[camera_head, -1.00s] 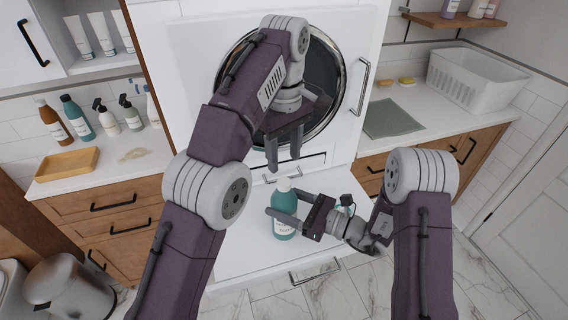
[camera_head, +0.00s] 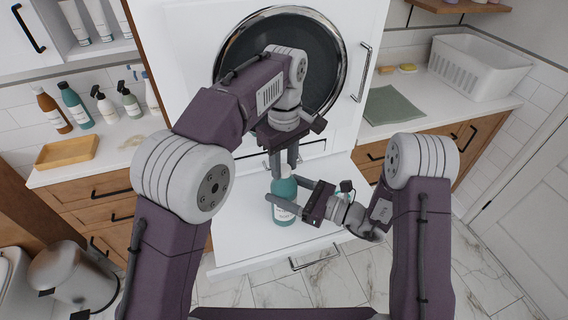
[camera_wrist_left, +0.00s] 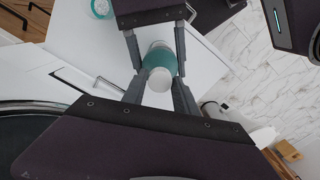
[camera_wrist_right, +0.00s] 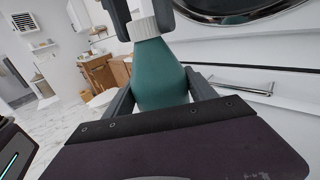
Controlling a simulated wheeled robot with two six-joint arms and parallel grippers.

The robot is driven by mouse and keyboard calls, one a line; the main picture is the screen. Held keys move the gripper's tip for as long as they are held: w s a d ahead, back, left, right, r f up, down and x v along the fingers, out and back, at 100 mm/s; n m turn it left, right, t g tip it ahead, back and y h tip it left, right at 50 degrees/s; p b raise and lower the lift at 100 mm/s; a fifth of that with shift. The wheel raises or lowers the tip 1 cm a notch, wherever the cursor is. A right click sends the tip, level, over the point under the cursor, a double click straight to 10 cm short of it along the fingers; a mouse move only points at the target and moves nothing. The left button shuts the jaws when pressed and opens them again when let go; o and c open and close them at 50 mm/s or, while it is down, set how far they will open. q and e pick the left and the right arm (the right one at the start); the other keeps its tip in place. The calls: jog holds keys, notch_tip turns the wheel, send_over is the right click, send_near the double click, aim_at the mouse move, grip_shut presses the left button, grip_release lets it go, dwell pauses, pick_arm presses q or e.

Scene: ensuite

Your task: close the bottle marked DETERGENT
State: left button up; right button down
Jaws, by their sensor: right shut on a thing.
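A teal bottle (camera_head: 284,205) with a pale label, its print too small to read, stands upright on the white pull-out surface (camera_head: 240,245). My right gripper (camera_head: 281,206) is shut on its body from the right; the right wrist view shows the teal body (camera_wrist_right: 160,78) between the fingers. A white ribbed cap (camera_wrist_right: 143,28) sits at the bottle's top; I cannot tell how tight it is. My left gripper (camera_head: 283,163) points down from above, its fingers open on both sides of the cap, which also shows in the left wrist view (camera_wrist_left: 160,80).
A round washer-type door (camera_head: 285,60) is behind the arms. A teal-rimmed round item (camera_wrist_left: 102,8) lies close by on the white surface. Several bottles and a wooden tray (camera_head: 68,151) stand on the left counter; a white basket (camera_head: 475,68) stands on the right one.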

pick_arm(q)
grip_shut()
jog(key=m, duration=0.5)
jog(key=shift+m, duration=0.4)
jog(key=m, duration=0.9)
jog(key=shift+m, duration=0.3)
jog(key=m, duration=0.6)
jog(key=o, duration=0.5)
grip_release()
jog(key=shift+o, duration=0.2)
